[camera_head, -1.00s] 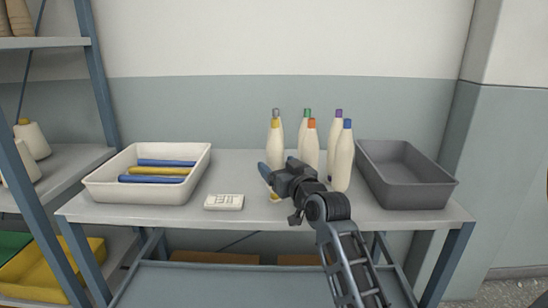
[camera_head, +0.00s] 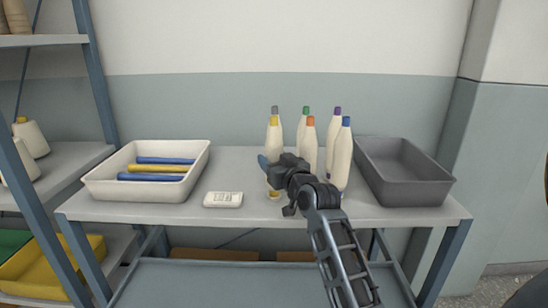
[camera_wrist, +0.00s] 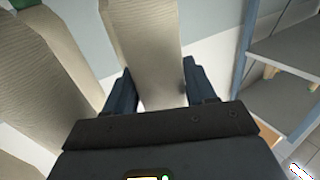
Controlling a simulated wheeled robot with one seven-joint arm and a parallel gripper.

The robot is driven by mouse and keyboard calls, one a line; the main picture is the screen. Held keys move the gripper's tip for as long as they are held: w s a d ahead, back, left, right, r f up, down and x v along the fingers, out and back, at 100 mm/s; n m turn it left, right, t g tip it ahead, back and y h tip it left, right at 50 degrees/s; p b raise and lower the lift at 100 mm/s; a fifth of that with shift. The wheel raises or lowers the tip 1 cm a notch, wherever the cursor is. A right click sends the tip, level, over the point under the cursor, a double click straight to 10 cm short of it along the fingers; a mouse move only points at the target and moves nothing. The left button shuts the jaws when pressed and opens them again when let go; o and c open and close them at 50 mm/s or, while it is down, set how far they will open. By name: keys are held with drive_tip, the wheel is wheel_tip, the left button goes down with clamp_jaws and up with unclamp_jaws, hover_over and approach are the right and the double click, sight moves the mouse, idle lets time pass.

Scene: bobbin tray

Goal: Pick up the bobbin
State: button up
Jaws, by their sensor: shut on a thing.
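Several tall cream bobbins with coloured tops stand in a group on the table. The yellow-topped bobbin (camera_head: 273,137) is at the front left of the group. My gripper (camera_head: 270,166) is shut on its lower middle part, and my wrist hides some of it. In the wrist view, a cream bobbin body (camera_wrist: 148,45) lies between the two dark blue fingers of my gripper (camera_wrist: 158,72). Around it are the grey-topped (camera_head: 275,110), green-topped (camera_head: 306,110), orange-topped (camera_head: 310,140), purple-topped (camera_head: 337,111) and blue-topped (camera_head: 343,155) bobbins, all upright.
A dark grey empty tray (camera_head: 420,193) is right of the bobbins. A white tray (camera_head: 135,195) with blue and yellow rods stands at the left. A small white device (camera_head: 223,199) lies between. Bare table (camera_head: 240,170) lies left of my gripper. A shelf rack (camera_head: 95,75) stands far left.

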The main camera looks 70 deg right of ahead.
drive_tip(key=shift+c, duration=0.6)
